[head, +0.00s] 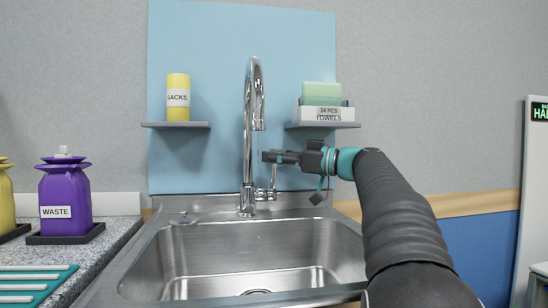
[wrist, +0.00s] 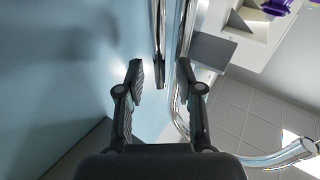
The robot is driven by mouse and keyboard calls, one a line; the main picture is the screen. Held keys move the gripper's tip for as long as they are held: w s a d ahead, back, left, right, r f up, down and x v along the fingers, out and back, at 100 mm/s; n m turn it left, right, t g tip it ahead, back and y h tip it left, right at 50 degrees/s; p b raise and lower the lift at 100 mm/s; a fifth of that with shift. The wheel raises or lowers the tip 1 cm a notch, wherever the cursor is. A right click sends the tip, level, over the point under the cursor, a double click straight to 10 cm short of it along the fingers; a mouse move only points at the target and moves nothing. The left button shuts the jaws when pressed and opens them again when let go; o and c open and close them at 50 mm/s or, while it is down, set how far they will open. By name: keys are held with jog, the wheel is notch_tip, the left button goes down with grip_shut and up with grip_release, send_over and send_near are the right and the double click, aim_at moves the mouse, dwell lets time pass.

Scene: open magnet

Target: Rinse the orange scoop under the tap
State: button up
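The chrome tap (head: 249,140) stands at the back of the sink, its spout curving over the basin (head: 240,250). Its lever (head: 273,178) rises on the right side of the base. My gripper (head: 266,156) is at lever height, just right of the tap column, pointing left. In the wrist view my gripper (wrist: 161,78) is open, with the lever's thin chrome rod (wrist: 158,45) showing between the fingertips. I cannot tell whether a finger touches it. The tap column (wrist: 186,30) is close to the right fingertip. No orange scoop shows in either view.
A purple waste bottle (head: 66,199) stands on a counter at left. Shelves behind hold a yellow sacks canister (head: 178,92) and a towels box (head: 320,112). A teal-striped rack (head: 35,282) lies front left. The basin looks empty.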

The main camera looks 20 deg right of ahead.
jog(key=v, duration=1.1)
jog(key=shift+s+d, duration=0.25)
jog(key=shift+a+f, duration=0.1)
jog(key=shift+f, duration=0.05)
